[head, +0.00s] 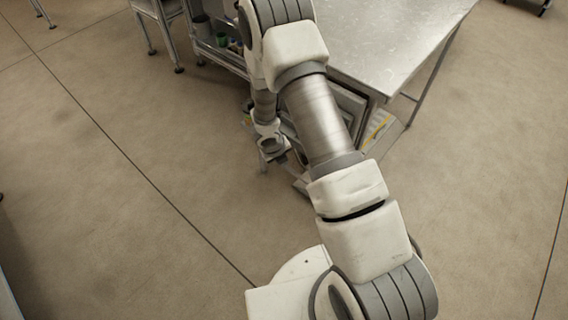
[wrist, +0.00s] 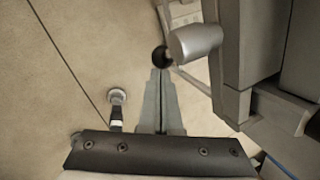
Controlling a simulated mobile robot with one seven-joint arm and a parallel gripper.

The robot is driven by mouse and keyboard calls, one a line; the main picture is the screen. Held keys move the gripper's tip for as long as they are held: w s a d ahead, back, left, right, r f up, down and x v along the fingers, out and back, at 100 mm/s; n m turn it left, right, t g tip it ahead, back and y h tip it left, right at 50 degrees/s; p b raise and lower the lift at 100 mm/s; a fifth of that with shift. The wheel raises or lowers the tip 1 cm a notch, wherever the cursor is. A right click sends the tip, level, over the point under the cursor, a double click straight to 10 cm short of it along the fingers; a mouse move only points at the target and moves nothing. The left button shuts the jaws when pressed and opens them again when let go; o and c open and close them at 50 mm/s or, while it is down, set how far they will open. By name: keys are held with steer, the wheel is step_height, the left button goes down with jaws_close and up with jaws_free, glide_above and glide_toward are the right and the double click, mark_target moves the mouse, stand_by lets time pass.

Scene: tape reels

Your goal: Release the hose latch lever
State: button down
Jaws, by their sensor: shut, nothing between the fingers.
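In the wrist view, a round black knob (wrist: 161,57) sits just beyond the tips of my gripper (wrist: 160,72). I take it to be the end of the latch lever. It is beside a grey cylinder (wrist: 196,43) that stands out from a grey panel (wrist: 229,60) on the right. My gripper is shut and empty, its fingers pointing toward the knob; I cannot tell whether they touch it. In the head view, my gripper (head: 270,153) is low beside the workbench, and my arm hides much of the area. I cannot make out the knob there.
The metal-topped workbench (head: 385,35) stands at the upper right, with shelves of small containers (head: 222,40) under its left side. A stool (head: 160,12) stands at the upper left. A blue cable (wrist: 279,165) shows at lower right in the wrist view. The floor (head: 100,170) at left is clear.

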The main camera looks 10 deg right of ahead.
steer(key=shift+w+a+f, duration=0.15)
steer(key=shift+w+f, duration=0.05)
steer(key=shift+f, duration=0.05)
steer(key=shift+w+a+f+p, duration=0.15)
steer(key=shift+w+f+p, duration=0.1)
steer(key=shift+w+p, duration=0.1)
stand_by(0.4)
steer(key=shift+s+a, duration=0.1)
stand_by(0.3)
